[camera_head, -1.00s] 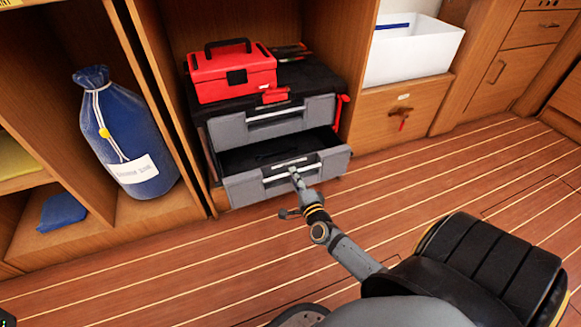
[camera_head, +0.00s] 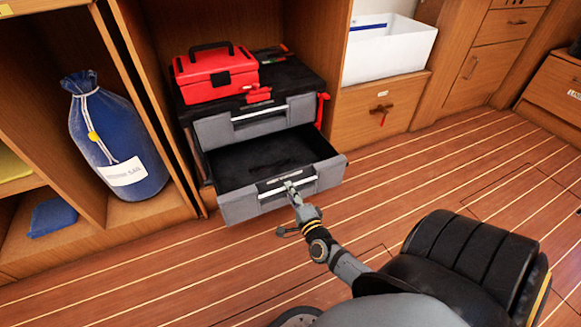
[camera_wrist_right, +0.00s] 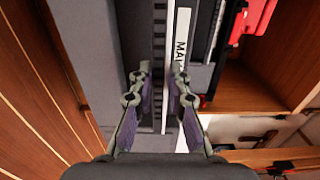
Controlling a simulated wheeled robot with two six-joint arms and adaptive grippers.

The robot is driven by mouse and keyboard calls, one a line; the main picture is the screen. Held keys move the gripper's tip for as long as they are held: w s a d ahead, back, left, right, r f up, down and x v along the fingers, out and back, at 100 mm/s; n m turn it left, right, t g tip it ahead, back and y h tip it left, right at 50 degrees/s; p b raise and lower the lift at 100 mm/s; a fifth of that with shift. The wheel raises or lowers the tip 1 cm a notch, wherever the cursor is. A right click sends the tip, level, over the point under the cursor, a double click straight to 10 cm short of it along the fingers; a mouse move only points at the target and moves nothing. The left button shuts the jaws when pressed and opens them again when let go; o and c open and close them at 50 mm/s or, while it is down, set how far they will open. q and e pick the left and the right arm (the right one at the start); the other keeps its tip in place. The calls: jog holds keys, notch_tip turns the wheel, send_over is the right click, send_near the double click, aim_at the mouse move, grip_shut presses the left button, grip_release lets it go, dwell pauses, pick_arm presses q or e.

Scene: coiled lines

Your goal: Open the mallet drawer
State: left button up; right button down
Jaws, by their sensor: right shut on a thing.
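The mallet drawer (camera_head: 240,207) is the lower grey drawer of a black and grey tool chest. It stands pulled out, and its dark inside shows from above. A label beginning "MA" (camera_wrist_right: 181,40) shows on its front in the right wrist view. My right gripper (camera_head: 291,188) is at the middle of the drawer's front, shut on its pale handle (camera_head: 305,181). In the right wrist view the gripper's fingers (camera_wrist_right: 160,100) stand on both sides of the handle bar. My left gripper is not in view.
The upper drawer (camera_head: 255,120) is shut. A red toolbox (camera_head: 215,78) sits on the chest. A blue bag (camera_head: 118,140) stands in the left compartment, and a white bin (camera_head: 388,50) is at the right. The plank floor in front is clear.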

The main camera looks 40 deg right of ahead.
jog(key=c, duration=1.3)
grip_release()
jog(key=v, duration=1.2)
